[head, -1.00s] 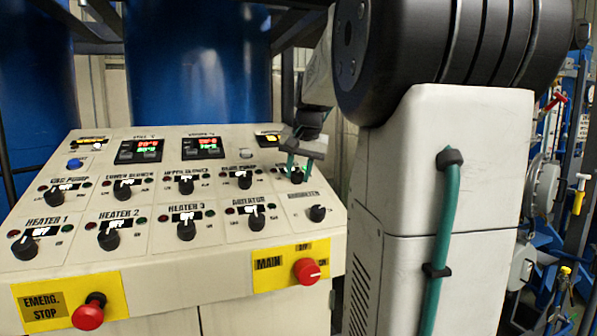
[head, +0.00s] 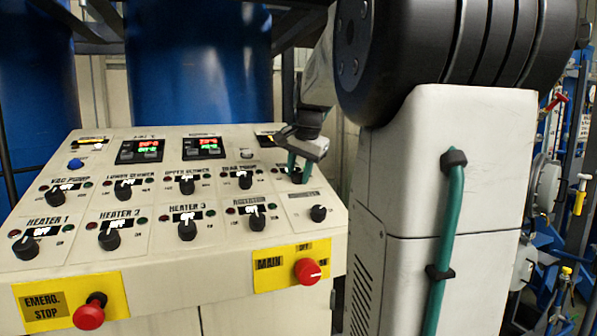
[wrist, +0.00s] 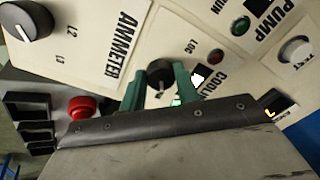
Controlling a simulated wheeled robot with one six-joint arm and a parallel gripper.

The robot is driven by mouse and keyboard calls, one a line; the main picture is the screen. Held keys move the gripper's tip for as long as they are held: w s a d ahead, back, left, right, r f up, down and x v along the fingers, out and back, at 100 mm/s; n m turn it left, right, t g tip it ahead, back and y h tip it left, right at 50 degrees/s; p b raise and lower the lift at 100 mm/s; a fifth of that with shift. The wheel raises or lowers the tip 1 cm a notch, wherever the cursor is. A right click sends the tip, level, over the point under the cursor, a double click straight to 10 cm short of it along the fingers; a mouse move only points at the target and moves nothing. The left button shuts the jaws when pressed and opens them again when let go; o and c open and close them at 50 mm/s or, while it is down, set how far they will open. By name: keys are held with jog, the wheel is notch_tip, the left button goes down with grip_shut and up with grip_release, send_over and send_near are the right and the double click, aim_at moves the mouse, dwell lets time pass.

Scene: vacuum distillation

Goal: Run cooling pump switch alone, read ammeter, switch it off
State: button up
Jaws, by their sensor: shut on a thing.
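The cooling pump switch is a black rotary knob (wrist: 160,75) on the sloping control panel, beside a partly hidden label beginning "COOLI". My gripper (wrist: 158,86) has its green fingers on either side of this knob and is shut on it. In the head view my gripper (head: 298,166) is at the panel's right end, covering most of the switch and its display. A bright green spot (wrist: 178,102) shows beside a finger; a red lamp (wrist: 215,56) looks dark. No ammeter reading is legible.
Other black knobs, such as Heater 3 (head: 187,229), show OFF displays. A red emergency stop (head: 89,312) and a red main switch (head: 307,271) sit on the front. Two digital displays (head: 140,151) are lit at the back. Blue tanks (head: 198,60) stand behind.

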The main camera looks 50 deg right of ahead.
jog(key=o, duration=1)
jog(key=shift+c, duration=0.2)
jog(key=v, duration=0.7)
jog(key=shift+r, duration=0.4)
jog(key=shift+a, duration=0.15)
